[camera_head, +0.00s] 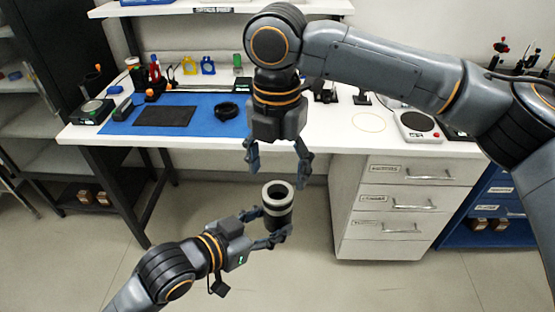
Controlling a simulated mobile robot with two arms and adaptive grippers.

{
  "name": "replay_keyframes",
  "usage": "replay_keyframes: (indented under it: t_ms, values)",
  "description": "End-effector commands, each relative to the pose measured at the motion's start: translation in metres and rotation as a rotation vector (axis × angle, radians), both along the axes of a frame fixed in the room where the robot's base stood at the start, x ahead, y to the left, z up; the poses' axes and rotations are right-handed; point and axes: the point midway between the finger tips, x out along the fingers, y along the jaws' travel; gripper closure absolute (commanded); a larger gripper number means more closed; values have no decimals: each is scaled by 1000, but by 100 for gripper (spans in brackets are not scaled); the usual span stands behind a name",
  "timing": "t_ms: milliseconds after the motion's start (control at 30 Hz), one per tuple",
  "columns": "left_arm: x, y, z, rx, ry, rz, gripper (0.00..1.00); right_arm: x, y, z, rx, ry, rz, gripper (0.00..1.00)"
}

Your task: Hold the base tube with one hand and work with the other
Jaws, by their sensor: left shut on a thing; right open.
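My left gripper (272,226) is shut on the base tube (278,212), a short dark cylinder with a light grey ring around its upper part and an open top. It holds the tube upright in the air in front of the bench, over the floor. My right gripper (277,166) is above the tube, pointing down with its fingers spread. It is open and empty, with a visible gap between its fingertips and the tube's rim.
A black ring-shaped part (226,110) lies on the blue mat (206,128), beside a dark flat pad (165,116). The white bench (330,142) carries a hotplate-like device (418,124) at right. Drawers (400,205) stand below. Small tools and optics line the bench's back.

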Motion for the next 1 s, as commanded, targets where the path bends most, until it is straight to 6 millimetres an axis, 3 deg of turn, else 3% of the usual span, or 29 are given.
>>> replay_keyframes:
  t_ms: [200,400,800,1000]
  values:
    - [0,0,1,-1,-2,0,100,0,-1,-35,-1,1,-1,28]
    - [0,0,1,-1,-2,0,100,0,-1,-58,-1,0,-2,28]
    - [0,0,1,-1,-2,0,100,0,-1,-65,1,0,-2,28]
    - [0,0,1,-2,-2,0,100,0,0,-65,1,0,-2,67]
